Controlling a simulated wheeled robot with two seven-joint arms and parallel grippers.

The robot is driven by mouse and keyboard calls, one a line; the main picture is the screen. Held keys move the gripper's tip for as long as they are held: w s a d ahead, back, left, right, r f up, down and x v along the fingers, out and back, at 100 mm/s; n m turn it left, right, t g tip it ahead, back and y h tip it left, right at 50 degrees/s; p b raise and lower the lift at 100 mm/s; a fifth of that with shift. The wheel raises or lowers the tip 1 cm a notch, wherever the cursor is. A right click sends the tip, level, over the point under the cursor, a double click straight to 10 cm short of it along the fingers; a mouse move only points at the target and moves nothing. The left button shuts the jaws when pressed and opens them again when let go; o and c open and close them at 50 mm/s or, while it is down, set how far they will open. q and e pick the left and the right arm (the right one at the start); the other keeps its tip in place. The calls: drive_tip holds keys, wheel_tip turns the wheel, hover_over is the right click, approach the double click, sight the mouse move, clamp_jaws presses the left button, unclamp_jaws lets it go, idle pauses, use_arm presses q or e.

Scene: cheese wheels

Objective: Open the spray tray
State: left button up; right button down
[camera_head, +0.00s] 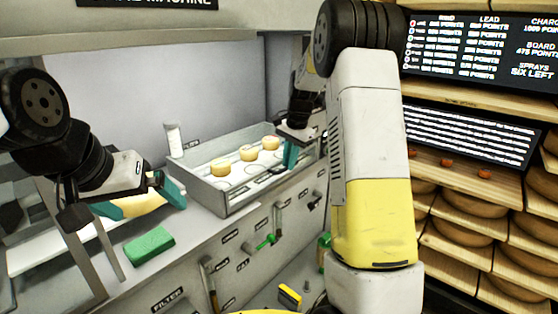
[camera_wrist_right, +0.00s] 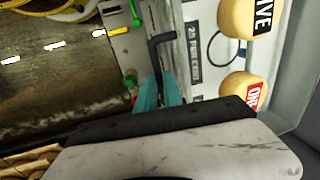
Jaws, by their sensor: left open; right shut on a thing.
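The spray tray (camera_head: 226,198) is a grey metal tray in the middle of the head view, with several pale yellow round pieces standing in it. Two of these pieces, with labels, also show in the right wrist view (camera_wrist_right: 246,92). My right gripper (camera_head: 290,153) is at the tray's right end. In the right wrist view its teal fingers (camera_wrist_right: 159,92) are shut on a black bent handle (camera_wrist_right: 163,42) beside the tray. My left gripper (camera_head: 140,200) is open, left of the tray, over a pale yellow thing that its fingers partly hide.
A green sponge (camera_head: 150,245) lies on the counter, front left of the tray. A white cylinder (camera_head: 173,139) stands at the tray's back left corner. Levers with green handles (camera_head: 266,242) stick out from the machine's front. Shelves of cheese wheels (camera_head: 470,230) stand at the right.

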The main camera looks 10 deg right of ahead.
drive_tip(key=shift+d, duration=0.1)
drive_tip(key=s+d, duration=1.4)
drive_tip(key=s, duration=0.4)
drive_tip(key=c, duration=1.5)
unclamp_jaws()
wheel_tip(320, 180, up, 8)
drive_tip(key=s, duration=0.1)
drive_tip(key=shift+d+f, duration=0.15)
drive_tip(key=shift+d, duration=0.25)
drive_tip(key=shift+a, duration=0.1)
